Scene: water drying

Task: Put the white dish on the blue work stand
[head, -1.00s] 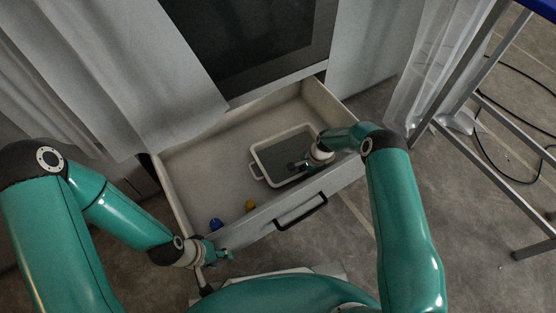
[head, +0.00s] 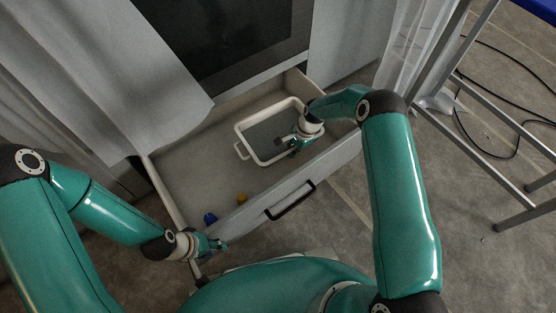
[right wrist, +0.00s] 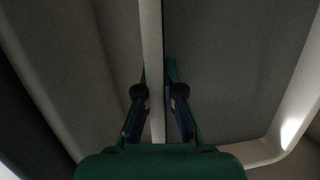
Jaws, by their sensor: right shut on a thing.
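The white dish (head: 239,133), a rectangular tray with a grey inner floor and a side handle, is in the open drawer's area, seemingly raised off its floor. My right gripper (head: 294,141) is on its right rim. In the right wrist view the fingers of my right gripper (right wrist: 158,95) are shut on either side of the pale rim of the dish (right wrist: 153,40). My left gripper (head: 219,245) is by the drawer's front left corner; its jaws are too small to read. A blue corner of the work stand (head: 540,4) shows at the top right, mostly out of frame.
The open drawer (head: 185,170) also holds a small blue thing (head: 210,218) and a small yellow thing (head: 241,198). Its front wall has a black handle (head: 290,200). Metal legs (head: 480,90), a sheer curtain (head: 405,55) and black cables (head: 500,155) are on the right.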

